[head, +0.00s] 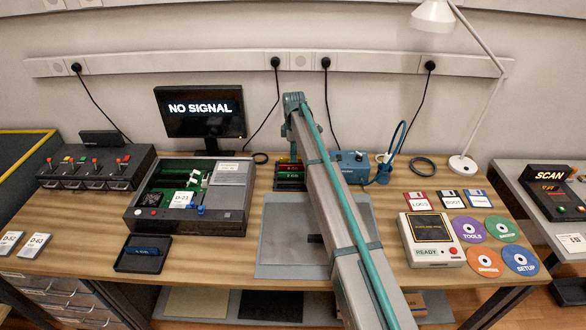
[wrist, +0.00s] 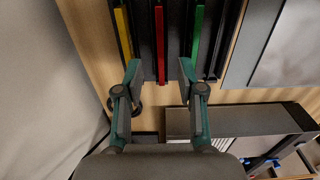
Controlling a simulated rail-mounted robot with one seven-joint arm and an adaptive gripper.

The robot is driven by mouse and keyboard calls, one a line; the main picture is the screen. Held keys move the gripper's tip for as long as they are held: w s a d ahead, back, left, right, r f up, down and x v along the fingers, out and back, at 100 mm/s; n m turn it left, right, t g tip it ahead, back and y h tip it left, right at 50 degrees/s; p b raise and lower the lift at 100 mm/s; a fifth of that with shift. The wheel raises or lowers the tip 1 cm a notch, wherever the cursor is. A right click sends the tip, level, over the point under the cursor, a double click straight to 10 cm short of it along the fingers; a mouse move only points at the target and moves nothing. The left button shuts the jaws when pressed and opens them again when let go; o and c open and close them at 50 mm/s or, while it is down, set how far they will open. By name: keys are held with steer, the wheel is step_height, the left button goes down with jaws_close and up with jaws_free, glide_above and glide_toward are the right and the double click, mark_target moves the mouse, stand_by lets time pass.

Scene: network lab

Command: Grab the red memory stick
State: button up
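The red memory stick (wrist: 160,40) stands upright as a thin bar in a dark rack (wrist: 174,62), between a yellow stick (wrist: 122,35) and a green stick (wrist: 197,32). My gripper (wrist: 160,70) is open and empty. Its two fingers are on either side of the red stick's near end, with a gap on both sides. In the head view the rack (head: 289,187) stands at the back middle of the bench, with a red strip (head: 289,168) near its top. My arm partly covers it there, and my fingers are hard to make out.
An open computer case (head: 190,195) lies left of the rack, with a monitor (head: 200,112) behind it. A blue soldering station (head: 350,166) stands close to the rack's right. A grey mat (head: 285,245) in front is clear apart from my arm above it.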

mark_target(293, 165)
steer(key=shift+a+f+p, duration=0.15)
steer(key=shift+f+p, duration=0.9)
steer(key=shift+f, duration=1.55)
jaws_close()
